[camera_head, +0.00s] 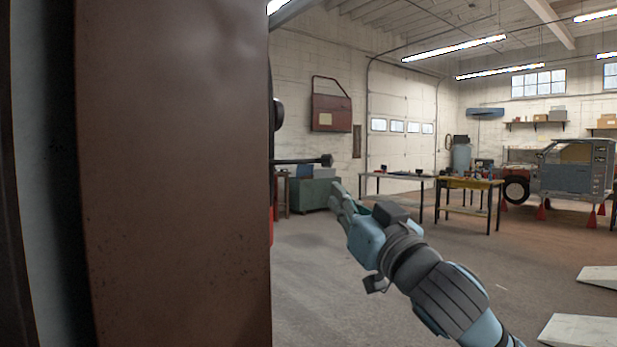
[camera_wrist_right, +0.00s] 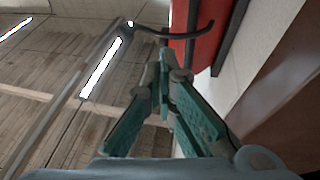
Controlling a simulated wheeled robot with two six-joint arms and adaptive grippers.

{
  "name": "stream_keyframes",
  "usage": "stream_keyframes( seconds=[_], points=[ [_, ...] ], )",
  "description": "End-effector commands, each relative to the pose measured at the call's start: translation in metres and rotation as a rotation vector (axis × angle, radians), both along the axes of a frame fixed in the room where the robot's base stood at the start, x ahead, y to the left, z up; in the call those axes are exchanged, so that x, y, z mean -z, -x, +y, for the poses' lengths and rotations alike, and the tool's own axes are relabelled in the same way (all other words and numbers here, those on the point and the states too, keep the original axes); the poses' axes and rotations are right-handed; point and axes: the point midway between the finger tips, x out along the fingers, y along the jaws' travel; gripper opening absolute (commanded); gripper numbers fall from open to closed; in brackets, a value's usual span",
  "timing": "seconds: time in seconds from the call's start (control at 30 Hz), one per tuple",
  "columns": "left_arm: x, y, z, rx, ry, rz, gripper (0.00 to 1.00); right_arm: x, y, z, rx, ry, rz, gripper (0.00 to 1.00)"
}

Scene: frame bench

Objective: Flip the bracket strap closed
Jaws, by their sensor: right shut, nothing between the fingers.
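A dark, thin strap (camera_head: 303,161) sticks out to the right from behind a large brown panel and ends in a thicker tip. In the right wrist view a dark curved strap (camera_wrist_right: 185,34) reaches across in front of a red body (camera_wrist_right: 204,42). Only a sliver of red (camera_head: 271,226) shows at the panel's edge in the head view. My right gripper (camera_head: 338,190) is shut and empty, below and right of the strap's tip. In the wrist view its fingers (camera_wrist_right: 163,68) meet below the strap, apart from it in the picture. The bracket is mostly hidden. My left gripper is out of view.
The brown panel (camera_head: 172,170) fills the left of the head view and blocks what lies behind it. Workbenches (camera_head: 466,184) and a stripped vehicle (camera_head: 570,170) stand far back. The floor (camera_head: 330,290) around my right arm is clear.

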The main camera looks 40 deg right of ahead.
Motion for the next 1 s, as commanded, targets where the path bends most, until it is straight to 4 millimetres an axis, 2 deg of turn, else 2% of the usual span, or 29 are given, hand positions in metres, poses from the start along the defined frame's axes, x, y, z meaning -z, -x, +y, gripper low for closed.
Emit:
stream_keyframes(
  seconds=[0.17,0.27,0.47,0.7,0.83,1.0],
  points=[
    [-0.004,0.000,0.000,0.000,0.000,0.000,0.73,-0.003,-0.004,-0.001,0.000,-0.001,0.001,0.00],
    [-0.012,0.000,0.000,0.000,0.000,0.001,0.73,-0.008,-0.014,-0.003,-0.003,-0.004,0.001,0.00],
    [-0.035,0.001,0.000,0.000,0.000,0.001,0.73,-0.021,-0.051,-0.011,-0.003,-0.007,0.003,0.00],
    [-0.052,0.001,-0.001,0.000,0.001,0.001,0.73,-0.036,-0.099,-0.021,-0.002,-0.004,0.002,0.00],
    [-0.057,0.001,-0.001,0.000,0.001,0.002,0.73,-0.041,-0.118,-0.026,-0.001,-0.002,0.001,0.00],
    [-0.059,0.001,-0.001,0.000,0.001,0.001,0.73,-0.044,-0.130,-0.029,0.000,0.001,0.001,0.00]
  ],
)
